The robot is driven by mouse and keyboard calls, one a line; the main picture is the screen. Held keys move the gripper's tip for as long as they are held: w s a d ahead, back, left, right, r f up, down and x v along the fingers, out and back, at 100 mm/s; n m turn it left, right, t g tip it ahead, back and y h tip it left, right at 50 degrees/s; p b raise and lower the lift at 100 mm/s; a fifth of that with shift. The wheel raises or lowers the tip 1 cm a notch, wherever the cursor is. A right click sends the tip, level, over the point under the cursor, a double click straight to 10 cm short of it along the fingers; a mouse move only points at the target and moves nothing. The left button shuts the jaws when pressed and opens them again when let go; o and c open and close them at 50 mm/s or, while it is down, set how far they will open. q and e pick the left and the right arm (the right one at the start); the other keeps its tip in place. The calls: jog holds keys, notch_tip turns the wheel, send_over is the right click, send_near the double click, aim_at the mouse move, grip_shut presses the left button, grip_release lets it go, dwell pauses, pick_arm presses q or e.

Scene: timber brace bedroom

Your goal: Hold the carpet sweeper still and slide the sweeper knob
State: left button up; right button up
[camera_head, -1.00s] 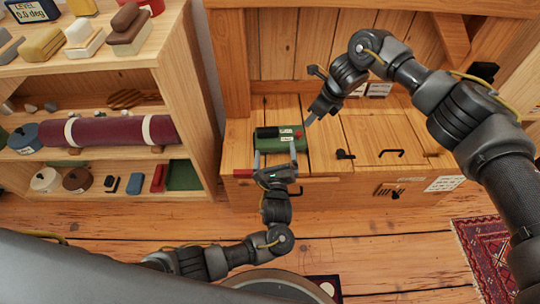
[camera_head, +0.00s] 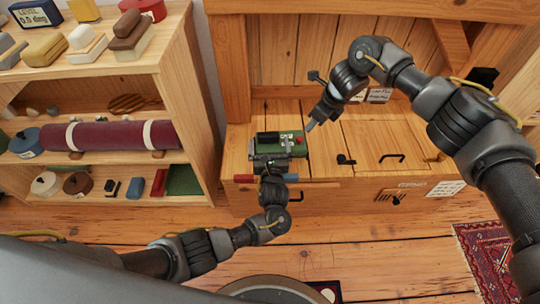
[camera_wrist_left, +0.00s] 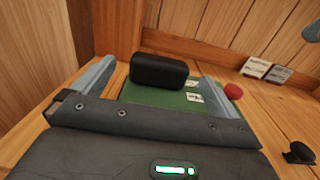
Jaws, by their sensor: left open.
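The carpet sweeper (camera_head: 294,153) is a small green body with a black block on top and a red knob (camera_head: 298,140) at its right. It sits on the wooden chest top. In the left wrist view the green body (camera_wrist_left: 140,96), black block (camera_wrist_left: 158,71) and red knob (camera_wrist_left: 233,91) show ahead. My left gripper (camera_head: 270,156) is open at the sweeper's near side, one finger on each side of the green body; contact cannot be told. The red knob is just outside the right finger. My right gripper (camera_head: 311,125) is above and right of the sweeper, apart from it; its jaws are unclear.
The chest lid (camera_head: 365,140) carries a black latch (camera_head: 345,159) and a black handle (camera_head: 391,157). Red (camera_head: 243,178) and blue (camera_head: 290,177) pieces show at its front edge. A shelf with a rolled maroon mat (camera_head: 108,136) stands left. The chest top right of the sweeper has free room.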

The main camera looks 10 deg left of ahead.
aim_at(269, 139)
pick_arm(q)
jog(key=shift+x, duration=2.05)
